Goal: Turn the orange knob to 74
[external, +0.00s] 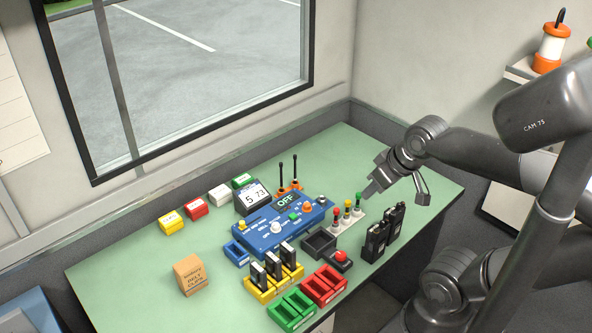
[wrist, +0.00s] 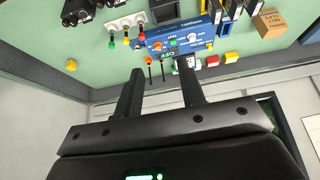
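The orange knob (external: 307,208) sits on the right part of the blue control panel (external: 262,242), near a green button (external: 294,217). A white knob (external: 275,228) is further left on the panel. A grey display (external: 252,197) behind the panel seems to read 5 and 73. The panel's own screen (external: 287,203) reads OFF. My gripper (external: 371,190) is above the table, to the right of the panel and apart from the knob. In the wrist view my gripper (wrist: 162,82) has its two fingers spread with nothing between them; the panel shows upside down beyond them.
Small levers with red, yellow and green tops (external: 346,212) stand between my gripper and the panel. Two orange-based antennas (external: 290,184) rise behind the panel. Black radios (external: 384,232), colored trays (external: 324,286) and a cardboard box (external: 190,275) stand nearer the front.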

